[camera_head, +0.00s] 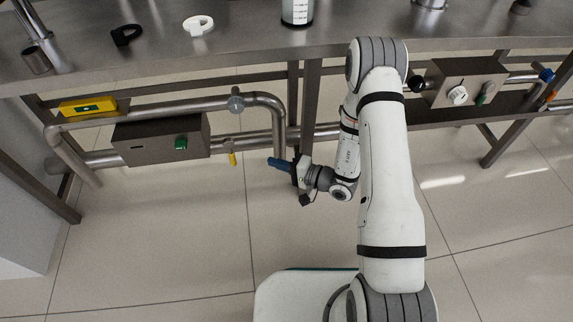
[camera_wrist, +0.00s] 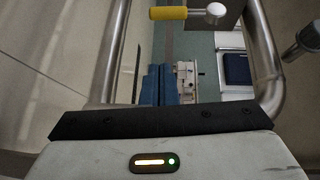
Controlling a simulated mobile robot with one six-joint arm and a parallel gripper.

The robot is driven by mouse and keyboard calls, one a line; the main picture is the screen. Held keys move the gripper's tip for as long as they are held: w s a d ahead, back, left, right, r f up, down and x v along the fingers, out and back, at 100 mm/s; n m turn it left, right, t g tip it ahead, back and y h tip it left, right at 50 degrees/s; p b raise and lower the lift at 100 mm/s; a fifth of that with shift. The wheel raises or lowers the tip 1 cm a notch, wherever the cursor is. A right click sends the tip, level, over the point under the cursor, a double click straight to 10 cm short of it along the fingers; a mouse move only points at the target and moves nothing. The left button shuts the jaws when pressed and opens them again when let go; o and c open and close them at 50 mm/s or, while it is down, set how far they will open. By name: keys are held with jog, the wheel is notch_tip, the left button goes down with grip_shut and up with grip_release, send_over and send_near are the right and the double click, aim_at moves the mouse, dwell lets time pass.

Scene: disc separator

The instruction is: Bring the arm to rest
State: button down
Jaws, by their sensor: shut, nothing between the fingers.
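My arm is folded in front of the metal bench in the head view. My gripper (camera_head: 272,162) has blue fingers that point left, below the bench top and above the tiled floor. The fingers are shut together with nothing between them. In the wrist view the blue fingertips of my gripper (camera_wrist: 159,70) lie side by side past the dark gripper body. The gripper appears close to the vertical bend of a steel pipe (camera_head: 270,101); whether it touches the pipe cannot be told.
The floor (camera_head: 180,240) at lower left is clear.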

jog(key=shift+v, duration=1.85)
jog(key=shift+f+p, duration=0.15)
jog(key=shift+p, duration=0.15)
jog(key=s+r+n+g+h+p, duration=0.15)
jog(key=s+r+g+p, duration=0.3)
jog(key=r, duration=0.65)
jog(key=s+r+n+g+h+p, duration=0.1)
jog(key=s+r+n+g+p, duration=0.15)
jog(key=r+p, duration=0.6)
jog(key=s+r+n+g+h+p, duration=0.25)
jog(key=s+r+g, duration=0.2)
jog(key=r, duration=0.95)
jog(key=s+d+r+t+h+p, duration=0.2)
jog(key=d+r+p, duration=0.3)
jog(key=r, duration=0.3)
jog(key=s+d+r+m+t+h+p, duration=0.1)
jog(key=s+d+r+t+h+p, duration=0.1)
jog(key=d+r+h+p, duration=0.3)
jog(key=s+d+r+m+t+h+p, duration=0.1)
jog(key=d+r+p, duration=0.5)
jog(key=r, duration=0.7)
jog(key=s+t+h, duration=0.1)
jog(key=t+h, duration=0.1)
jog(key=shift+r+h+p, duration=0.25)
jog(key=shift+h+p, duration=0.05)
jog(key=shift+s+a, duration=0.15)
